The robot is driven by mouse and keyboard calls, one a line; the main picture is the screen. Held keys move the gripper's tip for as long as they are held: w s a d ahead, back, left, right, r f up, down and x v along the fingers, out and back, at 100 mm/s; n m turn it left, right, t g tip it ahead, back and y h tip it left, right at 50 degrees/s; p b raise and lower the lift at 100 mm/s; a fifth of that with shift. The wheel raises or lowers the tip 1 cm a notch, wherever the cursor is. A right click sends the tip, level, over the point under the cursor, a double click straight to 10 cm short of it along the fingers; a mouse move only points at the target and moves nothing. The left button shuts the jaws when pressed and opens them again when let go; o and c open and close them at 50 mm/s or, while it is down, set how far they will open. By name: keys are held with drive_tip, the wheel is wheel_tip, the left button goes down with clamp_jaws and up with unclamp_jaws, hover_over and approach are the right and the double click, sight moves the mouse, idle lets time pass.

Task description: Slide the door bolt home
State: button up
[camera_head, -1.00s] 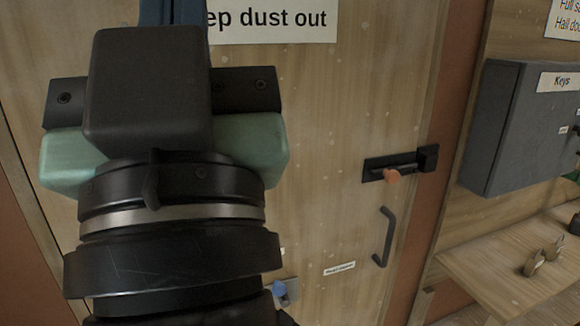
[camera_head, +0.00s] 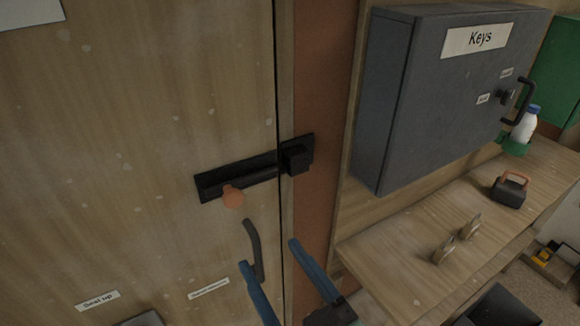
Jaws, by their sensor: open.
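The door bolt (camera_head: 262,173) is a black bar on a black plate near the door's right edge. Its orange knob (camera_head: 233,197) sits toward the left part of the plate. A black keeper block (camera_head: 297,159) is at the right, on the frame side of the door gap. I cannot tell whether the bar's tip is inside the keeper. My gripper (camera_head: 268,253) shows at the bottom as two blue fingers, apart and empty. It is below and right of the knob, touching nothing that I can make out.
A dark door handle (camera_head: 254,248) hangs below the bolt, close to my left finger. A grey key cabinet (camera_head: 440,105) juts out at the right. Below it a wooden shelf (camera_head: 400,262) holds small objects, among them a dark padlock (camera_head: 510,188). The door left of the bolt is clear.

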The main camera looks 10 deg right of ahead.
sight(235, 200)
drive_tip(key=p+x, duration=0.5)
drive_tip(key=x, duration=0.5)
drive_tip(key=shift+w+a, duration=0.25)
drive_tip(key=shift+a, duration=0.05)
drive_tip(key=shift+p+x, duration=0.3)
drive_tip(key=shift+x, duration=0.6)
drive_tip(key=shift+f, duration=0.15)
clamp_jaws()
